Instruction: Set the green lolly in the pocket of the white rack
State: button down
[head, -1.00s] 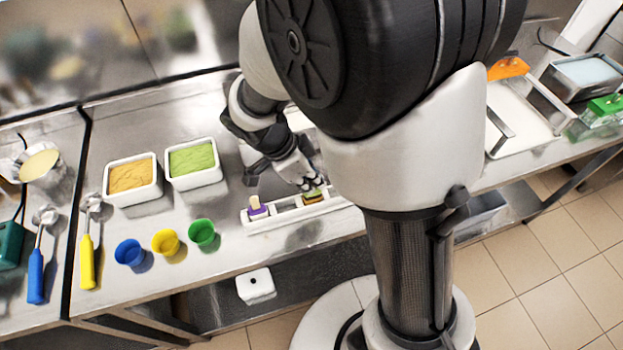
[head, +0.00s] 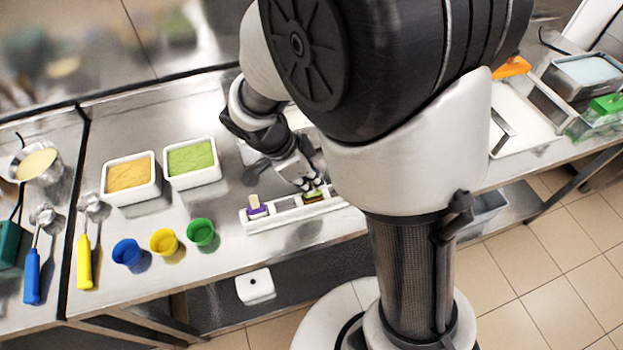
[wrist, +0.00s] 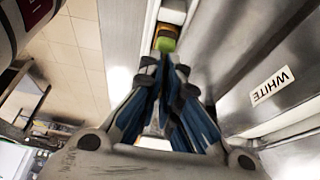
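The white rack (head: 283,216) lies along the front of the metal counter, with a row of pockets. A purple lolly (head: 256,208) stands in its left end, stick up. The green lolly (head: 314,192) is at the right part of the rack, just under my gripper (head: 311,184). In the wrist view the green lolly (wrist: 165,44) shows right beyond the nearly meeting fingertips of my gripper (wrist: 164,66). My gripper looks shut on it; its stick is hidden between the fingers. A brown and yellow patch shows beside the green; I cannot tell whether the lolly is fully seated.
Tubs of orange (head: 130,177) and green (head: 191,157) stand behind the rack's left. Blue (head: 127,252), yellow (head: 164,242) and green (head: 201,232) cups stand left of it. A bin labelled WHITE (wrist: 271,86) is close at the right in the wrist view.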

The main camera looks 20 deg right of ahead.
jog(key=shift+f+b, duration=0.2)
jog(key=shift+b, duration=0.35)
dwell(0.4)
jog(key=c, duration=1.7)
grip_release()
jog(key=v, duration=1.2)
jog(key=s+d+r+n+t+y, duration=0.1)
jog(key=s+n, duration=0.4)
jog(key=n, duration=0.1)
jog(key=s+d+r+n+t+y, duration=0.2)
jog(key=s+n, duration=0.3)
jog(key=n, duration=0.1)
jog(key=s+d+r+n+t+y, duration=0.1)
jog(key=s+d+n, duration=0.1)
jog(key=s+n, duration=0.3)
jog(key=shift+r+n+t+y, duration=0.25)
jog(key=shift+n+t+y, duration=0.05)
jog(key=shift+n, duration=0.2)
